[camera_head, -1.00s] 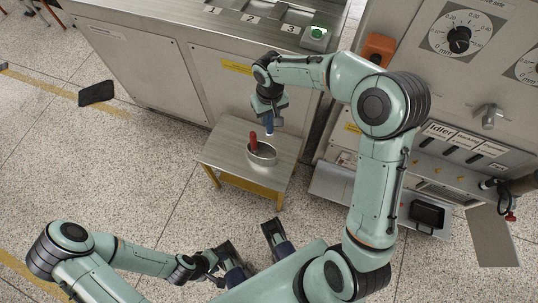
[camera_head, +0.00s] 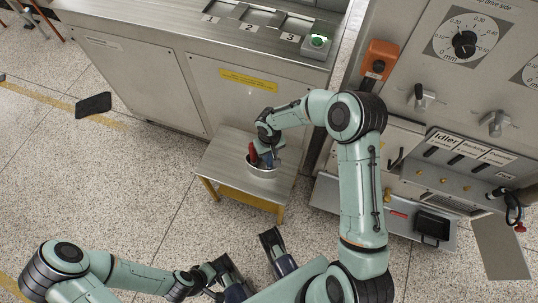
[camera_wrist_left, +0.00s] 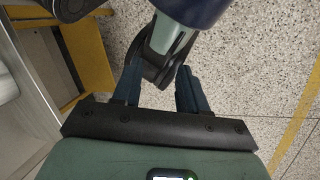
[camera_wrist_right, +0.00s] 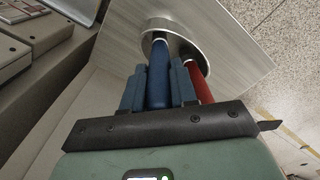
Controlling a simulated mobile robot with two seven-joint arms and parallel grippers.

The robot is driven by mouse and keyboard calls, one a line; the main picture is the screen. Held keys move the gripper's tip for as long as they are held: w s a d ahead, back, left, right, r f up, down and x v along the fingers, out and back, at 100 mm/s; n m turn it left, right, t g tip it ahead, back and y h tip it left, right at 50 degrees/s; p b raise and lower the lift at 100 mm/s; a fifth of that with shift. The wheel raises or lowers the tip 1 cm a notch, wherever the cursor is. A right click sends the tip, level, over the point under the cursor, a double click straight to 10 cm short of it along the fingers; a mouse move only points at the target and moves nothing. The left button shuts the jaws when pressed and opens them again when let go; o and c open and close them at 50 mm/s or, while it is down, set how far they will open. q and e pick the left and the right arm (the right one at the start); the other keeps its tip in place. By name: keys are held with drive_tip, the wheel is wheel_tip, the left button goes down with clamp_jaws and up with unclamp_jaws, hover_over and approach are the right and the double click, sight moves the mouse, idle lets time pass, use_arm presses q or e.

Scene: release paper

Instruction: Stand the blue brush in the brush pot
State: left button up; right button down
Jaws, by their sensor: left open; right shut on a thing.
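My right gripper (camera_wrist_right: 158,85) is shut on the blue brush (camera_wrist_right: 157,72), and it also shows in the head view (camera_head: 267,148). The blue brush points down into the mouth of the metal brush pot (camera_head: 263,172); its pale lower end shows within the rim in the right wrist view. Whether it touches the bottom is hidden. The pot stands on a small table (camera_head: 226,160). A red brush (camera_head: 252,153) leans in the same pot, close beside the right gripper. My left gripper (camera_wrist_left: 158,90) is open and empty, well away from the table.
A grey machine cabinet (camera_head: 150,85) stands behind the table. A control panel (camera_head: 440,100) with dials and knobs rises at the right. A black tray (camera_head: 433,227) sits on its lower shelf. The speckled floor left of the table is mostly clear.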

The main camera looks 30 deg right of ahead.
drive_tip(key=shift+f, duration=0.7)
use_arm(q)
drive_tip(key=shift+w+a+f, duration=0.1)
drive_tip(key=shift+w+f, duration=0.05)
drive_tip(key=shift+w, duration=0.05)
use_arm(e)
drive_tip(key=c, duration=0.9)
unclamp_jaws()
